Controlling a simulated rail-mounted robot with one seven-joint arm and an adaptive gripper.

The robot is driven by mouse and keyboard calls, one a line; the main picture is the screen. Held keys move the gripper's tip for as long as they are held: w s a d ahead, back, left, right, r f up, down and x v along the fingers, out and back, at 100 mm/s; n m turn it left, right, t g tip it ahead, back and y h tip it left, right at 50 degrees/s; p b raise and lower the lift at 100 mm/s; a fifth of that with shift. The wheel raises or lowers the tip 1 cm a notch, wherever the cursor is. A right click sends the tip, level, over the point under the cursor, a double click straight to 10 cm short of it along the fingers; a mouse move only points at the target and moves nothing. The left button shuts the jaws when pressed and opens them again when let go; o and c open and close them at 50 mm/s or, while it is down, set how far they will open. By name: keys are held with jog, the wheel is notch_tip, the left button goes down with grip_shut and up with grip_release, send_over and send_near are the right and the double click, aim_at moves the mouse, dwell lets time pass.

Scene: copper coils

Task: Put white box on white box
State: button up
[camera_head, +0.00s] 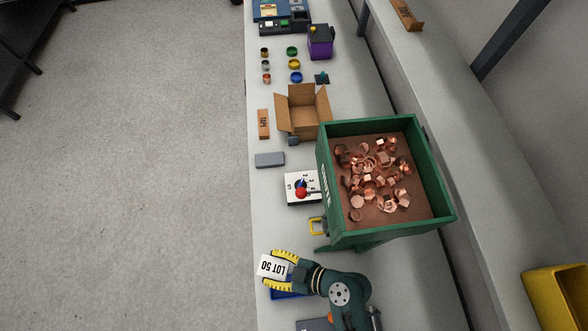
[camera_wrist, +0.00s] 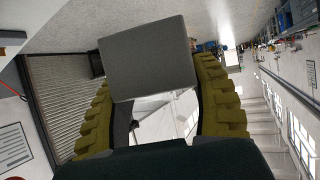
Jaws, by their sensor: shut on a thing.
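A white box with "LOT 50" printed on it (camera_head: 273,267) is held between the yellow fingers of my gripper (camera_head: 270,267), at the near left edge of the bench. In the wrist view the held box (camera_wrist: 148,58) shows a plain grey face between both ribbed fingers (camera_wrist: 152,95). Another white, flat box-like thing (camera_head: 294,197) lies on the bench farther off, left of the green bin. It has dark markings, and a red ball and a blue part show on top of it. The held box is apart from it.
A green bin of copper pieces (camera_head: 324,180) stands right of the flat white thing. A blue tray (camera_head: 285,295) is partly hidden under my gripper. A grey block (camera_head: 269,160) and open carton (camera_head: 303,118) lie beyond.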

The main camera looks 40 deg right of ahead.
jog(key=s+d+f+m+t+h+b, duration=0.1)
jog(key=s+d+f+m+h+b, duration=0.1)
jog(key=s+d+f+b, duration=0.45)
jog(key=s+d+f+m+t+h+b, duration=0.1)
jog(key=s+d+f+m+h+b, duration=0.2)
jog(key=d+b, duration=0.7)
jog(key=x, duration=0.4)
jog(key=b+x, duration=0.1)
jog(key=x, duration=0.4)
jog(key=a+x, duration=0.1)
jog(key=x, duration=0.3)
jog(key=shift+w+a, duration=0.1)
jog(key=shift+w, duration=0.15)
jog(key=shift+w+f, duration=0.2)
jog(key=shift+f+b, duration=0.1)
jog(key=shift+b, duration=0.25)
jog(key=o, duration=1.2)
jog(key=shift+o, duration=0.2)
